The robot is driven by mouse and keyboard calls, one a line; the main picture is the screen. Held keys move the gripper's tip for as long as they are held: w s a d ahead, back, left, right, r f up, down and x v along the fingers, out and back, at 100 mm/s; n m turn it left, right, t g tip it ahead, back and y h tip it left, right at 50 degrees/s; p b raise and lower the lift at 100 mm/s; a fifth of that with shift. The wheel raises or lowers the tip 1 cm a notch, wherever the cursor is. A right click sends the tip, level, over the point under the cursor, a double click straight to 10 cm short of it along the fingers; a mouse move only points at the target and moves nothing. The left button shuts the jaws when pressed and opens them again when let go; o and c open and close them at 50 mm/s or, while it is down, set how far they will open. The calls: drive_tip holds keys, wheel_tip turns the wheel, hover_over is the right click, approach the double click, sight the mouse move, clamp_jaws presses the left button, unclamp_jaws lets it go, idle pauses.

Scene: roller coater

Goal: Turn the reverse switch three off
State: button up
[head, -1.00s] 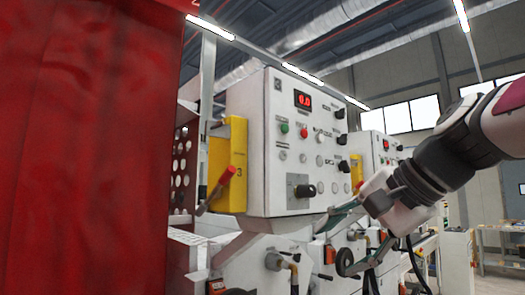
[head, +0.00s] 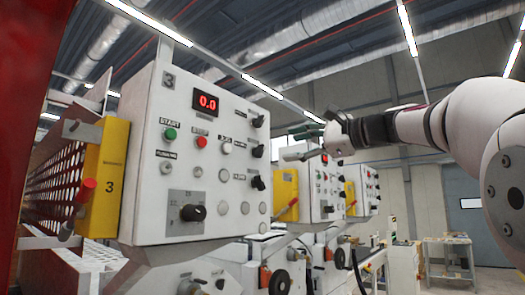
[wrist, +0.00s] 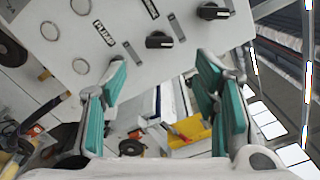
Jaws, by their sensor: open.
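The white control panel (head: 215,115) marked 3 stands at the left in the head view, with a red 0.0 display. A column of black rotary switches (head: 257,151) runs along its right edge. I cannot read which one is the reverse switch. A larger black knob (head: 193,212) sits low on the panel. My gripper (head: 290,141) is open and empty, apart from the panel and to its right in this view. In the wrist view, two black switches (wrist: 159,40) (wrist: 213,11) show above the green-padded fingers of my gripper (wrist: 163,66). Nothing lies between the fingers.
A yellow box (head: 103,180) with a red-tipped lever is at the panel's left side. A red sheet (head: 25,90) fills the far left edge. More white panels (head: 325,190) stand behind to the right. Open floor and a table (head: 448,250) are at the right.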

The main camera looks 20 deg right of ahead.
sight(263, 151)
drive_tip(key=p+x, duration=0.1)
drive_tip(key=x, duration=0.8)
drive_tip(key=shift+w+a+p, duration=0.25)
drive_tip(key=shift+a+p, duration=0.05)
drive_tip(key=shift+p, duration=0.05)
drive_tip(key=c, duration=1.2)
